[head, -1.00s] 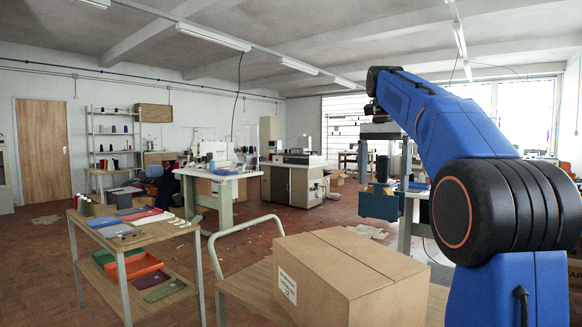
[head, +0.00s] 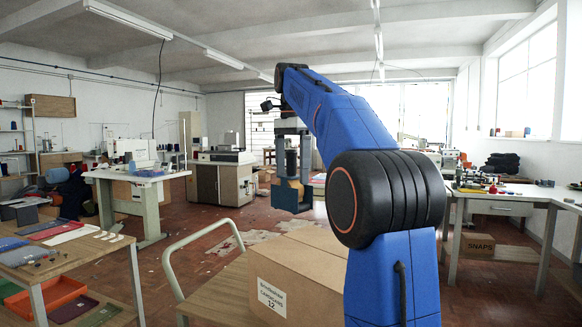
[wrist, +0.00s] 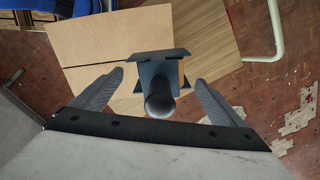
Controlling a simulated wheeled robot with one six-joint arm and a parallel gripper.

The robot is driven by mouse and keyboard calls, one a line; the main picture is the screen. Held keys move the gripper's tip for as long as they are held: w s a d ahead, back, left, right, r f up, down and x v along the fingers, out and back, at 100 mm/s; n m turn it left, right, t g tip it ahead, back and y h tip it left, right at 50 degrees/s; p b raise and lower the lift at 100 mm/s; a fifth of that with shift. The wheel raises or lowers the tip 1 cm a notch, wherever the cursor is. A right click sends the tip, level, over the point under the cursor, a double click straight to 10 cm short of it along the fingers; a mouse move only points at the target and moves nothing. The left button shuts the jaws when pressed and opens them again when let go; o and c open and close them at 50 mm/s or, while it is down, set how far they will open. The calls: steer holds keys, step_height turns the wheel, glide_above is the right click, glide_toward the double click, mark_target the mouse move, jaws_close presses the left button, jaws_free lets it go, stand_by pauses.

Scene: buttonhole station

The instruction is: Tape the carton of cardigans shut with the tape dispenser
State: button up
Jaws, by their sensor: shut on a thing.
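The brown cardboard carton (head: 310,268) stands on a wooden-topped trolley (head: 222,288) in front of me, with a white label marked 12 on its side. Its top flaps lie flat; in the wrist view the carton top (wrist: 100,42) is at upper left. The tape dispenser (head: 287,194) hangs upright below my gripper (head: 291,160), beyond the carton in the head view. In the wrist view the dark dispenser (wrist: 157,68), with a rounded handle, sits between my two fingers. My gripper is shut on it. My arm hides part of the carton's right side.
A wooden table (head: 80,262) with folded cloths and an orange tray (head: 45,298) is at left. The trolley's pale rail (head: 195,240) rises at its left end. A workbench (head: 505,190) stands at right. Brick floor lies between them, with scraps on it.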

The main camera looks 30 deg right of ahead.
steer(key=shift+f, duration=2.85)
steer(key=shift+s+d, duration=0.1)
